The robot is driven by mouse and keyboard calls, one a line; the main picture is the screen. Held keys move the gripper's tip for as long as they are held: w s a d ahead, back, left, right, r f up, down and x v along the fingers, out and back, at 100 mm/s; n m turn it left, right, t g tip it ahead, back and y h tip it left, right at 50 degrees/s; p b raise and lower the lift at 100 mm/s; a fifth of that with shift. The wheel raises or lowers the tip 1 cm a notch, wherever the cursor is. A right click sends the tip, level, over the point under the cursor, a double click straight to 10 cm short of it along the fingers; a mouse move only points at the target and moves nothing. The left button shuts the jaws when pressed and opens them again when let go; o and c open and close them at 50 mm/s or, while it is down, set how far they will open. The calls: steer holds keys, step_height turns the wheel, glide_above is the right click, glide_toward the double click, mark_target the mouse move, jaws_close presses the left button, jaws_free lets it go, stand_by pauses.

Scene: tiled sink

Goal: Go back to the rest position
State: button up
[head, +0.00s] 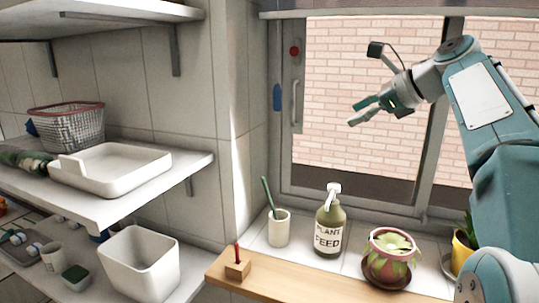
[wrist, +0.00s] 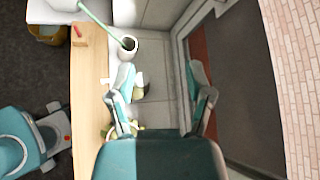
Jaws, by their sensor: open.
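My gripper (head: 362,110) is raised in front of the window in the head view, with its fingers apart and nothing between them. It points left, well above the sill. In the wrist view my gripper (wrist: 160,95) shows its two fingers spread, with tiled sill behind them. Below it in the head view stands a green plant feed bottle (head: 328,228) with a white pump top. The bottle is partly hidden by a finger in the wrist view.
A white cup (head: 279,230) with a green stick, a potted plant (head: 390,252) and a yellow pot (head: 462,250) stand along the sill. A wooden ledge (head: 310,287) runs in front. Shelves at left hold a wire basket (head: 68,127), white tray (head: 112,168) and white bin (head: 140,262).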

steer(key=s+a+f+n+g+h, duration=0.1)
steer(key=s+a+f+n+h, duration=0.2)
steer(key=s+f+n+h, duration=0.6)
steer(key=s+f+n, duration=1.2)
steer(key=s+f, duration=0.9)
steer(key=f, duration=0.1)
steer(key=shift+f+g, duration=0.15)
steer(key=shift+g, duration=0.25)
